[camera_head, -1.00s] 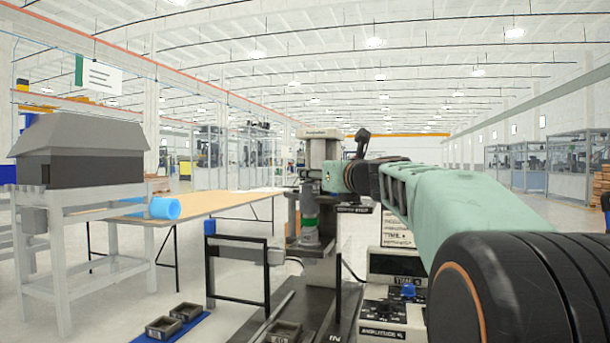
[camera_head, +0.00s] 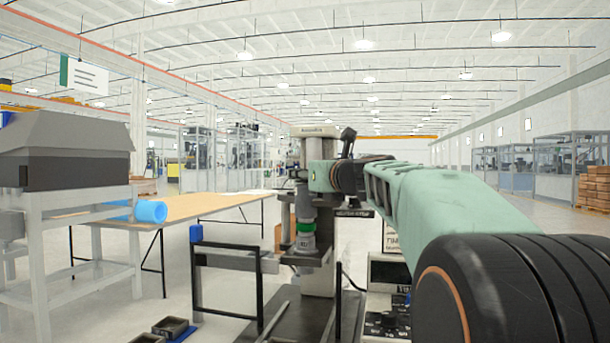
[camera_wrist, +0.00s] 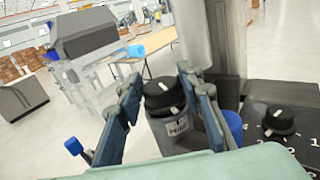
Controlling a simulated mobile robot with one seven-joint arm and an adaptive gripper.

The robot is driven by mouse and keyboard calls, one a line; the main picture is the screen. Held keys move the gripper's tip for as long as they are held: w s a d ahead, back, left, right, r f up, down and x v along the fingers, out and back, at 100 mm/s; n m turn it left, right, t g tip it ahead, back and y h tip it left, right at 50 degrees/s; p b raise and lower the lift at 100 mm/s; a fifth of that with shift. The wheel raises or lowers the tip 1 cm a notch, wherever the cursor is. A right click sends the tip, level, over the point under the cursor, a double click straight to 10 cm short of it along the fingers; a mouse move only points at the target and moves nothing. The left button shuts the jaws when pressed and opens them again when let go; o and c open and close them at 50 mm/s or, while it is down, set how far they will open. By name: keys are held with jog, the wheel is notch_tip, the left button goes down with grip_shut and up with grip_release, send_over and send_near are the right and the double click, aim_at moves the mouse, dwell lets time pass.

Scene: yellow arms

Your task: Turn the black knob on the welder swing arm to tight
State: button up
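A black knob (camera_wrist: 163,94) with a white pointer line tops a grey cylindrical mount in the wrist view. A small label (camera_wrist: 178,127) on the mount is too small to read. My gripper (camera_wrist: 158,78) is open, one dark blue finger on each side of the knob. A gap shows at the left finger; contact at the right finger cannot be told. In the head view, my mint green arm reaches to the welder column (camera_head: 318,255). The fingers and this knob cannot be made out there.
Another black knob (camera_wrist: 279,120) sits on a numbered dark panel (camera_wrist: 262,95) at right. A wooden-topped table (camera_head: 205,205) and a grey machine (camera_head: 70,150) on a stand are at left. A black-framed fixture (camera_head: 197,285) and small bins (camera_head: 172,327) stand low beside the welder.

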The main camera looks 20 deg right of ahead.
jog(key=c, duration=0.7)
